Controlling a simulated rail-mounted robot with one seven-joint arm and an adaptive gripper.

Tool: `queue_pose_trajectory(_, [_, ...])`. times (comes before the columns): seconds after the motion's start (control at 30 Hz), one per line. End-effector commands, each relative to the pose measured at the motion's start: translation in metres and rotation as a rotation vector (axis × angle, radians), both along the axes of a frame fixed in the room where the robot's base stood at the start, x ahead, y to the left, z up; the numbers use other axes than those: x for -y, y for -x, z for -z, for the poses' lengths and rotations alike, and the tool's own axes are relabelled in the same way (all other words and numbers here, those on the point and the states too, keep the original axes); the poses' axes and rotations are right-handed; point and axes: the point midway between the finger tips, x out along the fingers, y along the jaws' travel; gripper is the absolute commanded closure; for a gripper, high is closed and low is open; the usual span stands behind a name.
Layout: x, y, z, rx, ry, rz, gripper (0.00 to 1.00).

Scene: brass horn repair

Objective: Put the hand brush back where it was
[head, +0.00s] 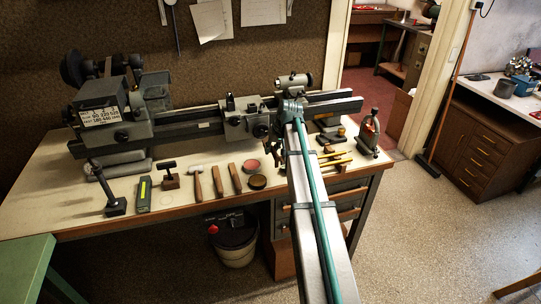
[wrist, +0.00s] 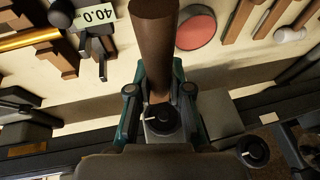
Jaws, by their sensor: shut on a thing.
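In the wrist view, my gripper (wrist: 159,98) has its two teal-sided fingers closed on a thick brown wooden handle (wrist: 154,45). I take this to be the hand brush, but no bristles show. Behind the fingertips is a grey block with a black knob (wrist: 161,118) on the lathe. In the head view, the end of my arm is over the right part of the lathe (head: 240,122).
The front left of the bench is clear.

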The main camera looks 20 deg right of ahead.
Motion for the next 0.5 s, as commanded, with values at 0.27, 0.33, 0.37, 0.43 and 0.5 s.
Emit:
queue_pose_trajectory(0.27, [0.007, -0.024, 0.028, 0.001, 0.0, 0.0, 1.0])
queue_pose_trajectory(0.33, [0.008, -0.025, 0.03, 0.001, 0.0, 0.0, 1.0])
queue_pose_trajectory(0.37, [0.008, -0.026, 0.032, 0.001, 0.0, 0.0, 1.0])
queue_pose_trajectory(0.43, [0.009, -0.029, 0.035, 0.0, 0.0, 0.001, 1.0])
queue_pose_trajectory(0.5, [0.011, -0.034, 0.041, 0.0, 0.0, 0.001, 1.0])
